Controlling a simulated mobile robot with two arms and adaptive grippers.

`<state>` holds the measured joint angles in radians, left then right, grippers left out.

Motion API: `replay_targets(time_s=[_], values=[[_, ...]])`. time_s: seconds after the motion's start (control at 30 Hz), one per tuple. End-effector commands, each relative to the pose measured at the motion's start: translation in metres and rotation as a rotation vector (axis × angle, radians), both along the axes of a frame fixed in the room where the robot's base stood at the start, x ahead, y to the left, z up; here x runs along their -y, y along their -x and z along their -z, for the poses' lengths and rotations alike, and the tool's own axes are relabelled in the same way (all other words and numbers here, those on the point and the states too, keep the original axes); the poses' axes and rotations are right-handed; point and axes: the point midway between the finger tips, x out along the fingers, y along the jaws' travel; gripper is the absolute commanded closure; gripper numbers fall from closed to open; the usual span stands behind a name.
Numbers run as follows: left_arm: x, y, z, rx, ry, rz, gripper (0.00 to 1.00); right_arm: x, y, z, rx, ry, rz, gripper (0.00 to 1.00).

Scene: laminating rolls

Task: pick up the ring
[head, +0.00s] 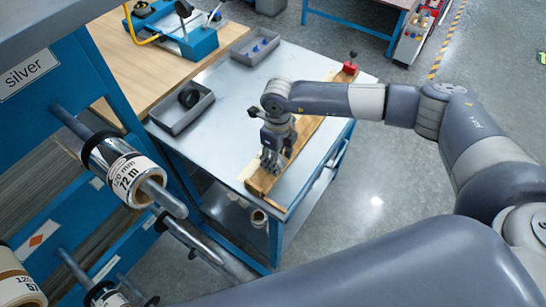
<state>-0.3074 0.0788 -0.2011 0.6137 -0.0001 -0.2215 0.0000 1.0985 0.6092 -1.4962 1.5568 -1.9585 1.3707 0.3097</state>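A black ring-shaped piece (189,96) lies in the grey tray (166,122) at the left of the metal-topped table. It is the only thing I see that clearly looks like a ring. My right gripper (270,168) points down over the near end of a long wooden board (262,184), well to the right of the tray. Its fingers look close to the board; I cannot tell whether they touch it, are open, or hold anything. What lies directly under them is hidden. My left gripper is not in view.
A second grey tray (246,57) holds small blue pieces. A red block with a black knob (349,69) sits at the board's far end. A blue rack with laminate rolls (128,175) stands close at left. The table's middle (228,100) is clear.

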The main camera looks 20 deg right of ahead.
Motion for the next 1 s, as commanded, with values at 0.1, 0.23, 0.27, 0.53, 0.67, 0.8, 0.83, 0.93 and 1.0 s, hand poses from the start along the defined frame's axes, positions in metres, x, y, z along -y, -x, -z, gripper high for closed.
replay_targets(time_s=[0.1, 0.23, 0.27, 0.53, 0.67, 0.8, 0.83, 0.93, 1.0], values=[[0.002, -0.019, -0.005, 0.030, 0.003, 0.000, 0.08, 0.000, 0.001, 0.009, -0.001, 0.000, 0.000, 0.52], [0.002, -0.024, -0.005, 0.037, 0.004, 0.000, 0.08, 0.000, 0.000, 0.011, 0.000, 0.000, -0.001, 0.52], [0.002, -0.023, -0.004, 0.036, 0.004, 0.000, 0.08, 0.000, 0.000, 0.011, 0.000, 0.000, 0.000, 0.52], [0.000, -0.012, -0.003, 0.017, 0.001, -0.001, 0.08, 0.000, 0.000, 0.011, 0.000, 0.000, 0.000, 0.97], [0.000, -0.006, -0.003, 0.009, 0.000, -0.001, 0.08, 0.000, 0.000, 0.010, 0.001, -0.001, 0.000, 1.00], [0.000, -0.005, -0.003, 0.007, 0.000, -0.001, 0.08, 0.000, 0.000, 0.010, 0.001, -0.001, 0.000, 1.00], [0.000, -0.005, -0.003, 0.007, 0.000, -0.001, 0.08, 0.000, 0.000, 0.009, 0.001, -0.001, 0.000, 1.00], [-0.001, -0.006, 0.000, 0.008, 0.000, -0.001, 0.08, 0.000, -0.001, 0.005, 0.002, -0.001, 0.000, 1.00], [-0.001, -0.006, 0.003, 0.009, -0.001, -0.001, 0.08, 0.000, -0.002, -0.004, 0.005, -0.002, 0.000, 1.00]])
